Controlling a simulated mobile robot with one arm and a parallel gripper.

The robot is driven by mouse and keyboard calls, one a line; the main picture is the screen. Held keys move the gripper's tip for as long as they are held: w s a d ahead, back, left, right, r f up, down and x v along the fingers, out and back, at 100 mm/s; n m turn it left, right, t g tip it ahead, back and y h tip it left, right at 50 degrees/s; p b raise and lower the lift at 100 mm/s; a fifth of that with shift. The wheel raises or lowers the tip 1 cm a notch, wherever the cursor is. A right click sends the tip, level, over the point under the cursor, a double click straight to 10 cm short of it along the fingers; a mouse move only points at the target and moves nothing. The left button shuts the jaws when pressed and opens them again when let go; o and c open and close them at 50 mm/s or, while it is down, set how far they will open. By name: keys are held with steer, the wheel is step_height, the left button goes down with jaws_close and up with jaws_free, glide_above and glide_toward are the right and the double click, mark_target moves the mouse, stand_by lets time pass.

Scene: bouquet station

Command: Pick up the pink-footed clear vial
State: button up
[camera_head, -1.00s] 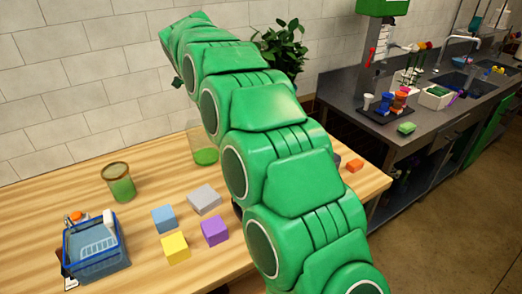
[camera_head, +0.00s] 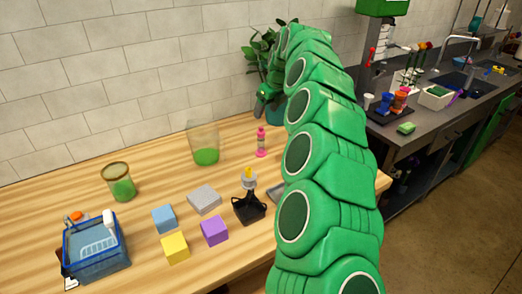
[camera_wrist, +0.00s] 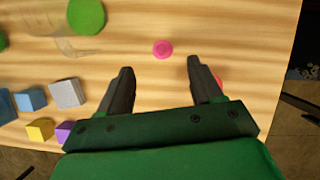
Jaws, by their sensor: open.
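The pink-footed clear vial (camera_head: 261,142) stands upright on the wooden table, with pink at its top and bottom and a paler middle. In the wrist view its round pink top (camera_wrist: 163,49) shows from above, just beyond the line of the fingertips and between them sideways. My gripper (camera_wrist: 160,66) is open and empty, with its two dark fingers spread.
A glass with green contents (camera_head: 206,156) stands left of the vial. A black holder (camera_head: 249,208) is nearer the front. Coloured blocks, a jar (camera_head: 119,182) and a blue basket (camera_head: 96,262) are farther left.

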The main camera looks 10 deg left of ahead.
glide_above(262, 131)
steer(key=s+d, duration=0.1)
steer(key=d, duration=0.1)
step_height(262, 131, down, 5)
steer(key=shift+x, duration=3.85)
steer(key=shift+s, duration=0.15)
jaws_close()
